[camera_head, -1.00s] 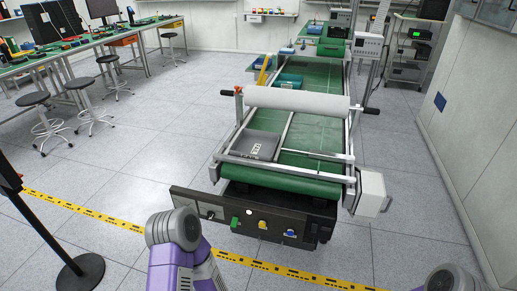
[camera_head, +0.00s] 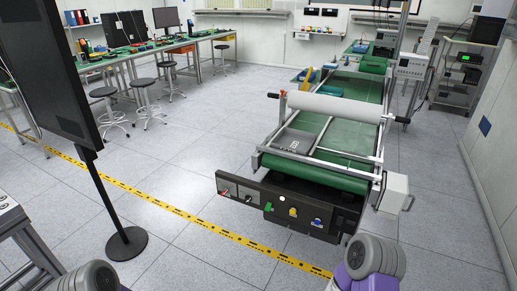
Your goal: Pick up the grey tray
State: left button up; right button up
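A grey tray (camera_head: 291,141) lies on the near left part of the green conveyor belt (camera_head: 345,142), inside the metal frame. Small light-coloured items show in it, too small to make out. A white roller (camera_head: 333,106) crosses the belt behind it. Parts of my two arms show at the bottom edge, one at the lower left and one at the lower right. Both are well short of the conveyor. Neither gripper is in view.
A black control panel (camera_head: 280,206) with coloured buttons fronts the conveyor. A black screen on a stand (camera_head: 127,243) stands at the left, with a table corner (camera_head: 12,216) near it. Yellow-black tape (camera_head: 190,219) crosses the floor. Open floor lies left of the conveyor.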

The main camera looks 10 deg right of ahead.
aim_at(295, 141)
jog(key=u, duration=0.6)
jog(key=i, duration=2.45)
jog(key=z, duration=1.1)
